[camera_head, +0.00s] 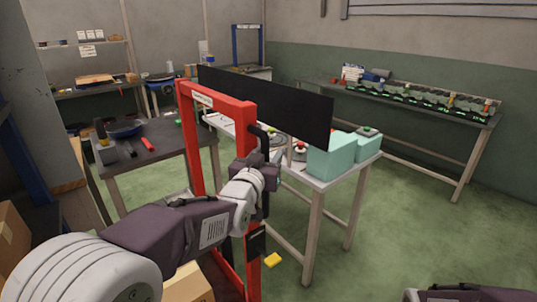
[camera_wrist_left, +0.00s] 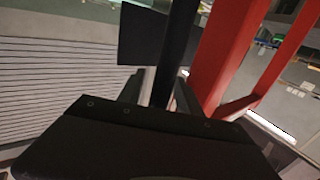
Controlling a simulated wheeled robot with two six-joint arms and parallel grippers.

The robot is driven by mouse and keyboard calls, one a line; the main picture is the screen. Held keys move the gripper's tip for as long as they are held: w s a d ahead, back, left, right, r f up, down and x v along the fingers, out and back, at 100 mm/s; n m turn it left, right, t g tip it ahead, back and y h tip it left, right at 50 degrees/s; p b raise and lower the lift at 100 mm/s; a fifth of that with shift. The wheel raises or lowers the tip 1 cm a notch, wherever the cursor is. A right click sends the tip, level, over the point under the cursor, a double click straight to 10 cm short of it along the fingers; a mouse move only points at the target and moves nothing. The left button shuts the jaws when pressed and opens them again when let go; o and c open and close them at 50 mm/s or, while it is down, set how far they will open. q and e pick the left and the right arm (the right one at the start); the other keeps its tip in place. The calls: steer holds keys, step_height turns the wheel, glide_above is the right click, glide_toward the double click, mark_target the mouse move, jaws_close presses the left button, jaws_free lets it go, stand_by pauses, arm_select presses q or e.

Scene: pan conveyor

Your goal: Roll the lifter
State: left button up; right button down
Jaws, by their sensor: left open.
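The lifter (camera_head: 196,150) is a tall red frame standing in the middle of the head view. A black upright handle bar (camera_head: 265,133) runs along its right post. My left gripper (camera_head: 266,168) reaches this handle from the left and front. In the left wrist view the black bar (camera_wrist_left: 176,55) rises between the two fingers of my open left gripper (camera_wrist_left: 158,92). The lifter's red post (camera_wrist_left: 228,60) stands just right of it. I cannot tell whether a finger touches the bar. My right gripper is out of view.
A white table (camera_head: 318,184) with teal boxes (camera_head: 332,158) and a black panel (camera_head: 290,103) stands behind the lifter. A dark table (camera_head: 165,135) is at left. A long bench (camera_head: 480,119) lines the back right. Green floor (camera_head: 420,215) is open at right. A yellow object (camera_head: 272,260) lies low near the lifter.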

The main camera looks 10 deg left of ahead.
arm_select(q)
jaws_close()
stand_by(1.3)
